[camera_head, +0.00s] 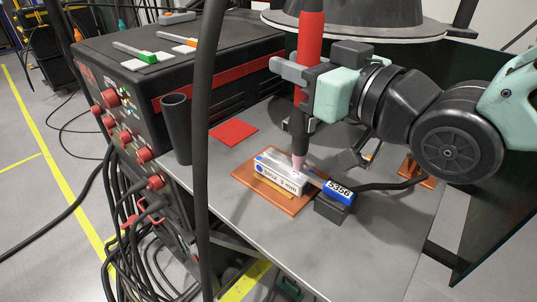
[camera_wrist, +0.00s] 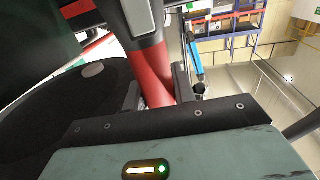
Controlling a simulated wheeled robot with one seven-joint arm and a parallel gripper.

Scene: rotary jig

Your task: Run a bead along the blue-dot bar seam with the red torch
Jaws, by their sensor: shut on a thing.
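My gripper (camera_head: 303,78) is shut on the red torch (camera_head: 311,32), which stands nearly upright. The torch's dark lower body ends in a pink nozzle (camera_head: 298,162) at the top of the grey bar block (camera_head: 280,181); I cannot tell whether it touches. The block has a blue dot and printed lettering on its front face, and lies on an orange-brown plate (camera_head: 247,180). The seam is too small to make out. In the wrist view, the red torch (camera_wrist: 150,72) runs between the fingers of my gripper (camera_wrist: 158,92).
A blue-labelled "5356" piece (camera_head: 339,191) on a dark block sits right of the plate. A thick dark cable hangs in the foreground. The front tabletop (camera_head: 370,255) is clear.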

